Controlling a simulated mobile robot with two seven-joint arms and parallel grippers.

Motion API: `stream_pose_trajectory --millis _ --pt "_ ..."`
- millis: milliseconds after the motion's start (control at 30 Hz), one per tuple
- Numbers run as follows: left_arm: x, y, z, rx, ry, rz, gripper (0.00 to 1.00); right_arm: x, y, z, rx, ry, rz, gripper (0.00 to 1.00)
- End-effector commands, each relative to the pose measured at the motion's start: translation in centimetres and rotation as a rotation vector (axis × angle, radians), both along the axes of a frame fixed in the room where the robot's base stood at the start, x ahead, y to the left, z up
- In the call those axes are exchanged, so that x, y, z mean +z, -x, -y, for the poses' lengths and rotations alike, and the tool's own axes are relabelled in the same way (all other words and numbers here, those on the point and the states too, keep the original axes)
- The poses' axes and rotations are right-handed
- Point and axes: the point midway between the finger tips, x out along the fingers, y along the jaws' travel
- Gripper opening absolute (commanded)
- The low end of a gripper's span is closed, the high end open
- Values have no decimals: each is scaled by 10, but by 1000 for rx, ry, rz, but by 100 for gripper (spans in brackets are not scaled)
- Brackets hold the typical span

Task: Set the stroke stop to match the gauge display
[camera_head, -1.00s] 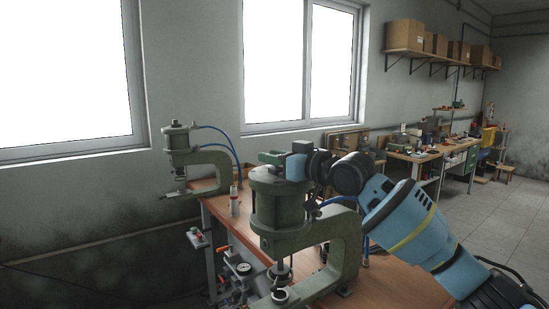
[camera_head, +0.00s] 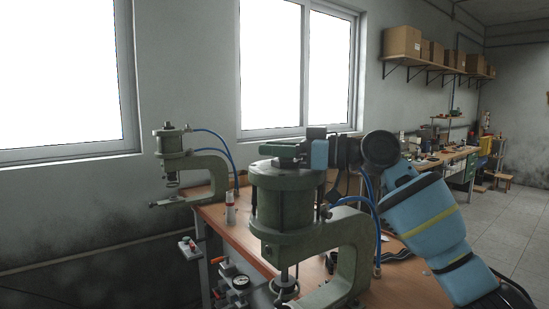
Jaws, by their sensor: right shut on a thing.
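The near green press (camera_head: 345,245) stands on the bench with its large cylinder (camera_head: 283,200) upright. My right gripper (camera_head: 284,152) reaches in from the right and lies level across the top of this cylinder. It is shut on the stroke stop there, which the fingers mostly hide. My left gripper is out of view.
The wooden bench (camera_head: 245,232) runs under both presses. Blue hoses (camera_head: 228,160) loop behind them, close to my right arm. A red-handled valve (camera_head: 219,260) is near the gauge. Open floor (camera_head: 505,235) lies to the right.

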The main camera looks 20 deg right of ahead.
Motion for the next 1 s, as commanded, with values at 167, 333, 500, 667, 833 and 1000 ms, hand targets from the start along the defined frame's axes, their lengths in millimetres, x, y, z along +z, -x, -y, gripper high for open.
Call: stream_pose_trajectory --millis 167,333,500,667,833,1000 --pt "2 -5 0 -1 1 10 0 -2 1 -1 21 1 -2 4" --pt "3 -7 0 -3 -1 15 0 -1 1 -1 20 3 -2 4" --pt "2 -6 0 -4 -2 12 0 -1 1 -1 19 3 -1 45" --pt "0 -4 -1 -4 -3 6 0 0 1 -1 18 2 0 48" --pt "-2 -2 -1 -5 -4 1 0 0 2 1 18 1 0 48" --pt "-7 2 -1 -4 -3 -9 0 -2 9 15 16 1 -1 48"
